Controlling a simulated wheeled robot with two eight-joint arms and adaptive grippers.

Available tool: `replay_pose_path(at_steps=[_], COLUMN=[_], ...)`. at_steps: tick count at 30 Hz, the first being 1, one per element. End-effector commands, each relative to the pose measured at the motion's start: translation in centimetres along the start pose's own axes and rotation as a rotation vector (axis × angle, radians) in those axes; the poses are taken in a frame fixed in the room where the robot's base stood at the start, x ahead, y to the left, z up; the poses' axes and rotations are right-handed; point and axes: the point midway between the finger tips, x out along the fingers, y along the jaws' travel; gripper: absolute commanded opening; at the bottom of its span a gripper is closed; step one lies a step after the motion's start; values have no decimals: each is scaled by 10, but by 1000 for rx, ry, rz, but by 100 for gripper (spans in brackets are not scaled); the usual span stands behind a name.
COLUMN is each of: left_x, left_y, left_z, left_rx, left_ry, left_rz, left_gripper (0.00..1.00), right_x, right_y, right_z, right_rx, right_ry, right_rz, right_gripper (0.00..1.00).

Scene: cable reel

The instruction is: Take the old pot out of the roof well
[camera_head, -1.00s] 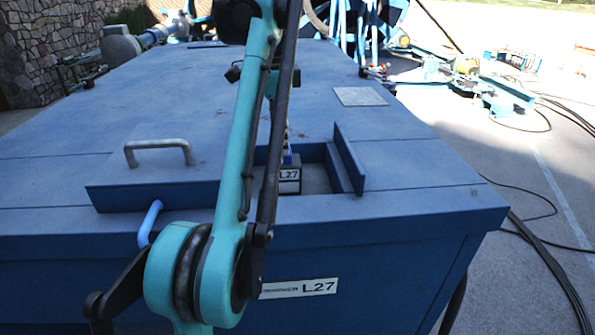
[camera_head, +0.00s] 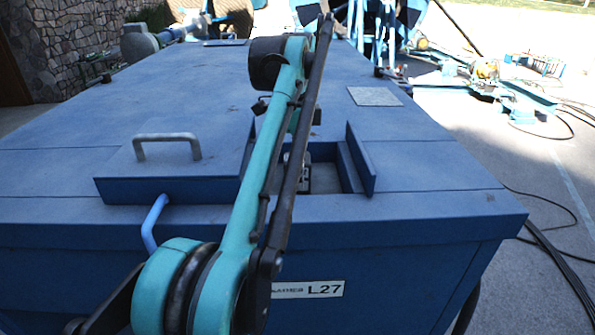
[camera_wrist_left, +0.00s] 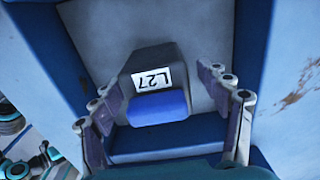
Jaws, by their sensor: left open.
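The old pot (camera_wrist_left: 155,72) is a dark grey block with a white L27 label and a blue strip, sitting in the roof well (camera_wrist_left: 98,35). In the head view the pot (camera_head: 306,186) is mostly hidden behind my left arm. My left gripper (camera_wrist_left: 158,88) is open in the left wrist view, with one finger on each side of the pot. The right finger is close to the pot's side; whether it touches cannot be told. My right gripper is not in view.
A lid plate with a grey handle (camera_head: 167,137) lies left of the well. An upright blue flap (camera_head: 361,160) stands at its right edge. A pale blue curved bar (camera_head: 153,222) is at the front. The flat blue roof (camera_head: 440,165) is clear on the right.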

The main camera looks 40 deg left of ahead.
Motion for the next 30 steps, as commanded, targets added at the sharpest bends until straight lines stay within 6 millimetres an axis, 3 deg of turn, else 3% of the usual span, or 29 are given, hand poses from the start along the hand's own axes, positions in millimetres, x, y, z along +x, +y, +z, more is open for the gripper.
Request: replay_pose_path(at_steps=[7,8,14,15,24,30], left_x=[2,2,2,2,0,-17], left_y=[0,0,0,0,0,0], left_z=[0,0,0,0,0,0], left_rx=[0,0,0,0,0,0], left_ry=[0,0,0,0,0,0], left_rz=[0,0,0,0,0,0], left_gripper=[76,71,18,15,15,15], right_x=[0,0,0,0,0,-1], right_y=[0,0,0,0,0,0], right_z=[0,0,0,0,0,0], right_rx=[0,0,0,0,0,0], right_ry=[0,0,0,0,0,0], right_rz=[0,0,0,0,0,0], right_gripper=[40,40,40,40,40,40])
